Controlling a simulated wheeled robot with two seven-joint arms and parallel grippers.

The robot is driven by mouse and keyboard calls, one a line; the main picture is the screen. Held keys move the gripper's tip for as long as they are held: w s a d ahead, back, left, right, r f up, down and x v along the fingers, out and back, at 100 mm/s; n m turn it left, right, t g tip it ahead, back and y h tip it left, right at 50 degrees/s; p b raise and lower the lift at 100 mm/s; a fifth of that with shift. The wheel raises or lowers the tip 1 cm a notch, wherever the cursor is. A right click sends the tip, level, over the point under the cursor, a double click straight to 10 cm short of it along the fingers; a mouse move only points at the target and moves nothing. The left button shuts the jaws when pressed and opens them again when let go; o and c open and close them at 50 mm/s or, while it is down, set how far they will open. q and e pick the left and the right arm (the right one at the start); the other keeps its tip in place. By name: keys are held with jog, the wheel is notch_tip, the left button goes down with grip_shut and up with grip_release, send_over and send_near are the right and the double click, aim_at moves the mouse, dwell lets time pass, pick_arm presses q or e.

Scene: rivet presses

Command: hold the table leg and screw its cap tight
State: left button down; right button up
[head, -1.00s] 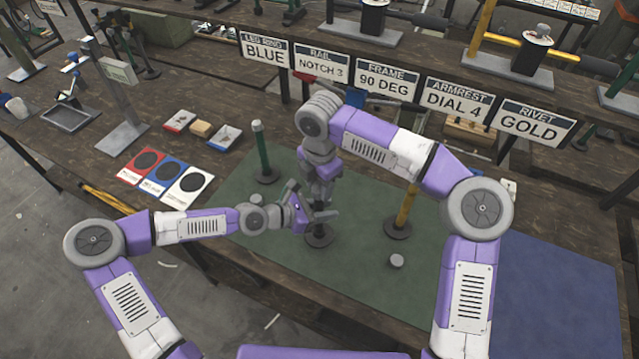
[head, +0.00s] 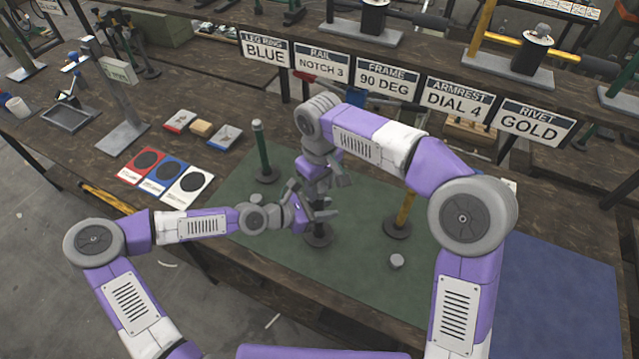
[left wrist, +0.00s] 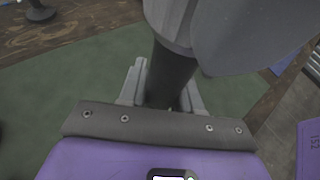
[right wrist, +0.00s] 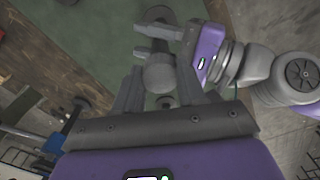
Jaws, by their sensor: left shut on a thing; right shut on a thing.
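The dark table leg (head: 317,222) stands upright on its round base (head: 319,238) on the green mat (head: 350,290). My left gripper (head: 318,207) comes in from the left, shut on the leg; in the left wrist view the dark leg (left wrist: 172,78) is between its fingers. My right gripper (head: 320,187) is above it, pointing down at the leg's top. In the right wrist view its fingers are shut on a grey rounded cap (right wrist: 160,77). The right gripper hides the cap in the head view, so I cannot tell how closely it seats.
A green leg (head: 262,150) stands behind and a yellow leg (head: 404,212) to the right. A loose grey cap (head: 396,261) lies on the mat. Signs, including one reading BLUE (head: 265,50), line the shelf. A blue mat (head: 560,280) lies clear at the right.

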jog(key=o, duration=1.2)
jog(key=shift+c, duration=0.2)
jog(key=shift+r, duration=2.25)
jog(key=shift+c, duration=0.4)
jog(key=shift+s, duration=0.1)
jog(key=shift+r, duration=1.75)
